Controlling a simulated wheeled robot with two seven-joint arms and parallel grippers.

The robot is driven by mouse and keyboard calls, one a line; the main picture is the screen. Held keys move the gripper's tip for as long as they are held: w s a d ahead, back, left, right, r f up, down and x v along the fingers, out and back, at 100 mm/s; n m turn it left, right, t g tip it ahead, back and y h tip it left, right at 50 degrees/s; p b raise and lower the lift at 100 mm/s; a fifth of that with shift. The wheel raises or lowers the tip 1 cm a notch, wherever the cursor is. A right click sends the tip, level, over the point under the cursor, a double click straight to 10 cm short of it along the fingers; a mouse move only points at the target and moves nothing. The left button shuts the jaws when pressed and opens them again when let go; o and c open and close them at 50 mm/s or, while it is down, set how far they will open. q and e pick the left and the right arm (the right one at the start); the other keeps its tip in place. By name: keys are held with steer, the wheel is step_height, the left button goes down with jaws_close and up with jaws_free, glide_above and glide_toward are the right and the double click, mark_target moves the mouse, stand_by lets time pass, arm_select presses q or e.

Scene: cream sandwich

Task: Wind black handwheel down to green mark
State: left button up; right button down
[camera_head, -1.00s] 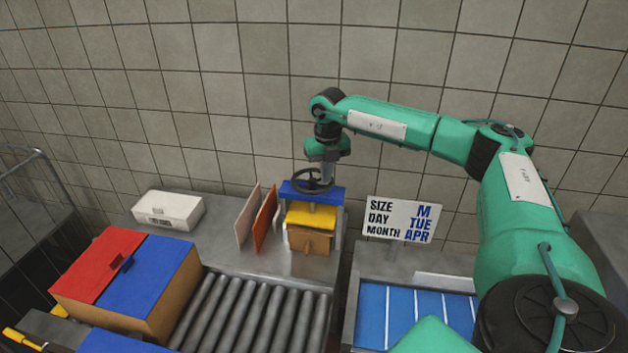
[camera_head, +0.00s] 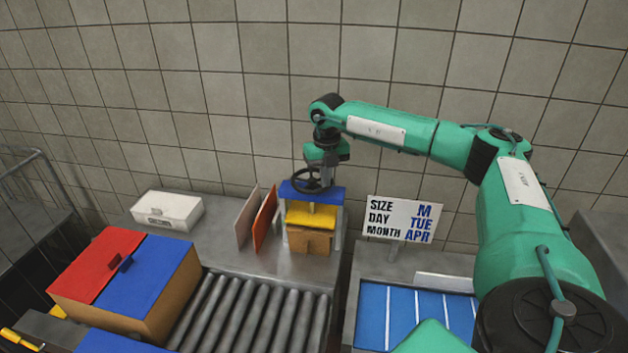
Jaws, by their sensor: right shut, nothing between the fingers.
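The black handwheel (camera_head: 302,184) sits on top of a small press with a blue top plate (camera_head: 327,194) and a yellow block (camera_head: 311,215) below it. My right gripper (camera_head: 326,186) points down at the right side of the wheel, its fingers shut with nothing between them. The fingertips overlap the wheel's right rim in this view; I cannot tell whether they touch it. I cannot make out a green mark on the press. My left gripper is not in view.
A sign (camera_head: 401,219) reading SIZE M, DAY TUE, MONTH APR stands right of the press. Pink and orange boards (camera_head: 265,219) stand to its left. A red and blue lidded box (camera_head: 146,280), a roller conveyor (camera_head: 250,312) and a white box (camera_head: 167,211) lie further left.

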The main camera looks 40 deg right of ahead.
mark_target(304, 189)
steer(key=shift+a+f, duration=0.15)
steer(key=shift+a, duration=0.9)
steer(key=shift+w+a, duration=0.25)
steer(key=shift+a, duration=0.4)
steer(key=shift+w+a, duration=0.25)
steer(key=shift+a, duration=0.05)
steer(key=shift+w+a, duration=0.7)
steer(key=shift+w, duration=0.15)
